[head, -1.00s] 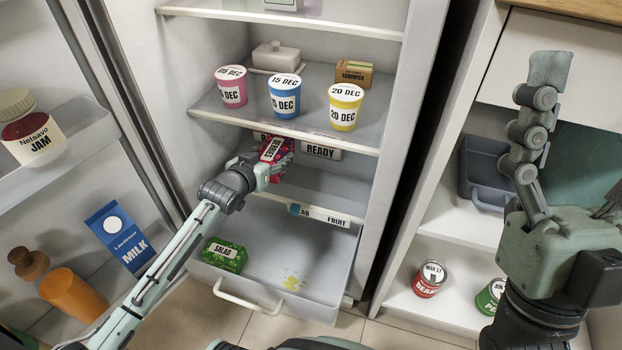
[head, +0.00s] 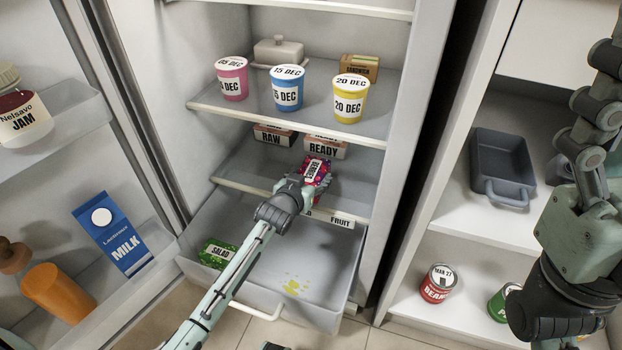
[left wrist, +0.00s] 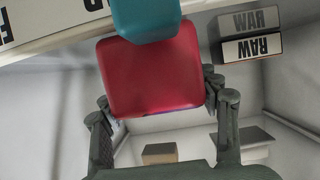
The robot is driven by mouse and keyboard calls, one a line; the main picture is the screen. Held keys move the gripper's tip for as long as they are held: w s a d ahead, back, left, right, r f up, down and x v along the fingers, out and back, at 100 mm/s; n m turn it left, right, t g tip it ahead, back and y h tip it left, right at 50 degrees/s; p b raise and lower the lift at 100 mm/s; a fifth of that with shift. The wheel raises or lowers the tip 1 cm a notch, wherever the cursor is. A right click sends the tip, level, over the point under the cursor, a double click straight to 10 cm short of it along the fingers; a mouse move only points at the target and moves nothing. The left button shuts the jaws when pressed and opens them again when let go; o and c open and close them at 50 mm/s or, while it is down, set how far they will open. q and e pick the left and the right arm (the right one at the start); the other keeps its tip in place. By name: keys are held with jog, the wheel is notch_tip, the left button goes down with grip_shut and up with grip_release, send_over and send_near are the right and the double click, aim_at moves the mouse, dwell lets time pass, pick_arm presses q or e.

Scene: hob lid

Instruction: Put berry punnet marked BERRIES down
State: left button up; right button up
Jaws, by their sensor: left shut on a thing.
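The berry punnet (head: 315,168), red and purple with a white BERRIES label, is in my left gripper (head: 309,186) in front of the fridge's lower shelf (head: 248,183). My left gripper is shut on it. In the left wrist view the punnet (left wrist: 150,78) shows as a plain red face between the fingers, with a teal block (left wrist: 146,18) overlapping its top edge. Whether the punnet touches the shelf cannot be told.
Pink (head: 232,85), blue (head: 287,92) and yellow (head: 349,102) tubs stand above. Below is an open drawer (head: 327,262) with a SALAD pack (head: 217,253) at its left and a yellow-green stain.

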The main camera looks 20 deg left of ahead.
pick_arm(q)
jog(key=o, duration=1.3)
jog(key=shift+o, duration=0.2)
